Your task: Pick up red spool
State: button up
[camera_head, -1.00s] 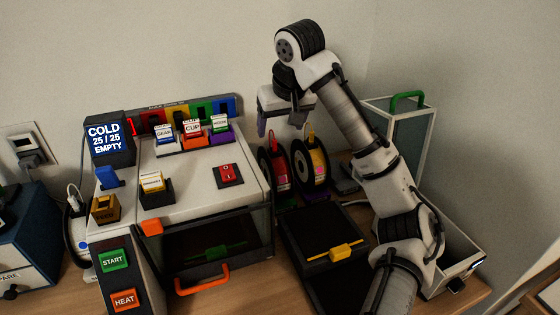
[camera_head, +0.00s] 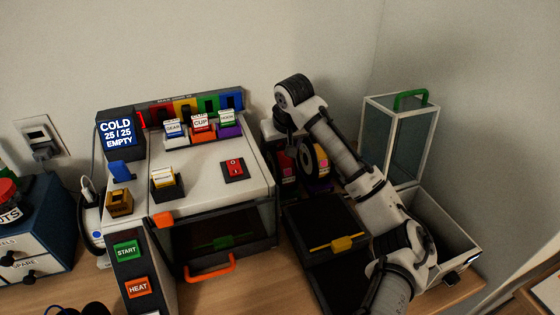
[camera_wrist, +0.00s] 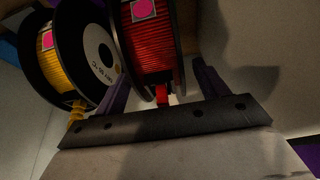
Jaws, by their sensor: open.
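The red spool (camera_wrist: 152,45), with black flanges and a pink label, stands upright in the wrist view. In the head view (camera_head: 286,163) it is partly hidden beside the printer. My gripper (camera_wrist: 162,72) is open, with one purple finger on each side of the red spool's lower part in that view. I cannot tell whether the fingers touch it. A yellow spool (camera_wrist: 60,50) stands beside the red one.
The printer (camera_head: 205,185) stands left of the spools. A black tray with a yellow clip (camera_head: 342,243) lies in front of them. A glass-sided box with a green handle (camera_head: 410,100) and an open white bin (camera_head: 447,238) are on the right. The wall is close behind.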

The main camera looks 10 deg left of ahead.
jog(key=shift+w+a+f, duration=0.15)
jog(key=shift+w+f, duration=0.05)
jog(key=shift+f, duration=0.45)
jog(key=shift+r, duration=0.1)
grip_shut()
